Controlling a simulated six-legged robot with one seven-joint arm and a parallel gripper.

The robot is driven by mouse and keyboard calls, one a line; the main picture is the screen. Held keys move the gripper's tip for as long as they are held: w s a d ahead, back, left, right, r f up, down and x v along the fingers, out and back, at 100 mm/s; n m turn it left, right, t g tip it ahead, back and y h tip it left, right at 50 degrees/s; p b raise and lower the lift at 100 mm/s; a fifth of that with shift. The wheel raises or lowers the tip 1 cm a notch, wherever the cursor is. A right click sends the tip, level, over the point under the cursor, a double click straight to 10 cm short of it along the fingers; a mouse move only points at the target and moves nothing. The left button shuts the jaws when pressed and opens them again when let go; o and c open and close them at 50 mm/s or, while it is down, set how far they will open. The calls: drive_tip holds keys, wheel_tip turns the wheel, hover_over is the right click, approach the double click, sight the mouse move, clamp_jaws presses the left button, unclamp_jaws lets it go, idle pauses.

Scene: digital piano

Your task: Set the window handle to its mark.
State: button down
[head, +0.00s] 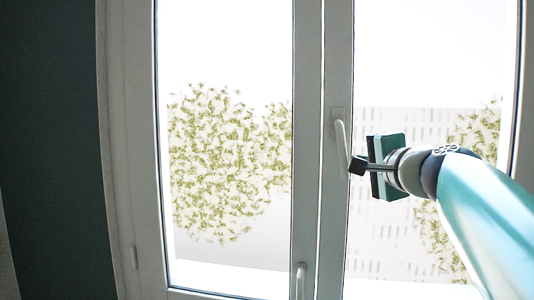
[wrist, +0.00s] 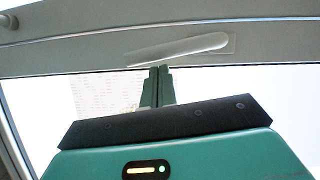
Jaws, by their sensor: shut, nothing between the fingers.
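The white window handle (head: 342,142) is on the middle upright of the window in the head view. It hangs down from its plate, its lower end leaning slightly right. In the wrist view the handle (wrist: 180,50) lies slightly aslant to the frame. My gripper (head: 357,165) is shut and empty, its tip right beside the handle's lower end. In the wrist view the fingertips (wrist: 159,70) are together just below the handle's left part. I cannot tell whether they touch it. I cannot make out a mark.
A second white handle (head: 300,281) is low on the frame at the bottom of the head view. The window frame (head: 307,150) stands between two glass panes, with bushes and a pale building outside. A dark wall (head: 45,130) is at the left.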

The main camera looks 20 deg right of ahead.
drive_tip(key=shift+w+a+f+m, duration=0.3)
drive_tip(key=shift+w+a, duration=0.05)
drive_tip(key=shift+a, duration=0.2)
idle(0.5)
